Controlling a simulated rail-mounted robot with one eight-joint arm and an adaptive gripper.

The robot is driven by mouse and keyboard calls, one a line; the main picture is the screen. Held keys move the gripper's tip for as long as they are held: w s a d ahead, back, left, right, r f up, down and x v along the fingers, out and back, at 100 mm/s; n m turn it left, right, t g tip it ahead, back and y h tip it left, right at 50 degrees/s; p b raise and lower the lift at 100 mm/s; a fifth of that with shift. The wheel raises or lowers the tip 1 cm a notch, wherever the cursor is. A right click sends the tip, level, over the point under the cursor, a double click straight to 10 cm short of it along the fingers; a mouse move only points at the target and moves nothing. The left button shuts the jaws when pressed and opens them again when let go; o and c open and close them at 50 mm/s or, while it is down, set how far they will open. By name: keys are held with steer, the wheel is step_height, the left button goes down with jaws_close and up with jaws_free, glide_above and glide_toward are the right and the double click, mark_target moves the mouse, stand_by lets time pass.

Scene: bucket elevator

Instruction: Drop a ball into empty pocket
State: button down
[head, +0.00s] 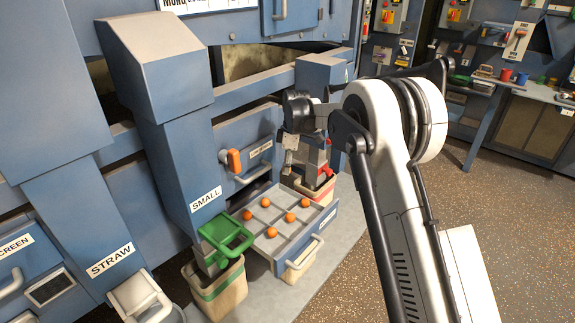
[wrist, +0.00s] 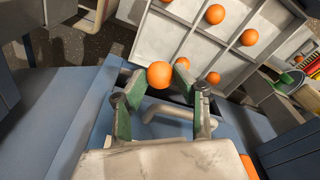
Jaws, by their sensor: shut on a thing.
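My gripper (wrist: 160,79) is shut on an orange ball (wrist: 159,74), held between the tips of its green-padded fingers. In the head view my gripper (head: 290,165) hangs near the back of the tray, and the held ball is not clearly visible. The grey tray (head: 318,226) is a pulled-out drawer divided into pockets by low ribs. Several orange balls (head: 290,217) sit in it. In the wrist view, tray balls (wrist: 215,14) lie beyond my fingertips, and one ball (wrist: 213,78) is just right of them. Some pockets (wrist: 182,36) look bare.
A green-handled chute (head: 225,238) marked SMALL stands left of the tray, above a beige bucket (head: 216,290). Another bucket (head: 299,268) is below the tray. An orange knob (head: 233,161) sticks out from the blue machine behind. A red-handled chute (head: 324,176) stands behind the tray.

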step_height(320, 180, down, 6)
steer(key=b, duration=0.2)
stand_by(0.3)
steer(key=c, duration=1.3)
jaws_free()
steer(key=shift+o, duration=0.2)
steer(key=r, duration=0.4)
steer(key=d+r, duration=0.1)
steer(key=r, duration=0.7)
steer(key=shift+d, duration=0.25)
